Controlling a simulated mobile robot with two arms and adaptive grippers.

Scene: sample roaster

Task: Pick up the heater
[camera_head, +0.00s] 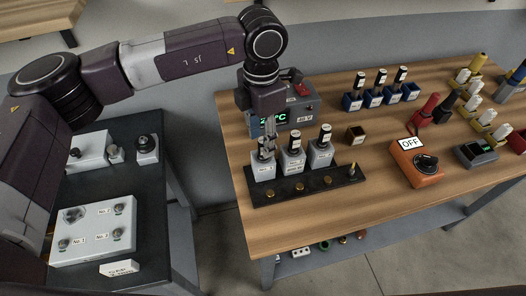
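No object is clearly labelled as the heater. A dark box with a green temperature display (296,117) stands at the wooden table's left back, partly hidden behind my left gripper. In front of it, a black base (312,185) bears three grey blocks: the left block (263,172), the middle block (292,165) and the right block (321,156). Each has a dark-capped vial standing in it. My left gripper (268,140) points down just above the left block, at its vial. Its fingers look close together; whether they touch the vial is unclear. My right gripper is out of view.
An orange box marked OFF (412,168) and a grey device with a display (476,154) stand to the right. Blue holders with vials (353,102) stand behind. Red and yellow items (478,62) crowd the right side. The wooden table's (300,228) front strip is clear.

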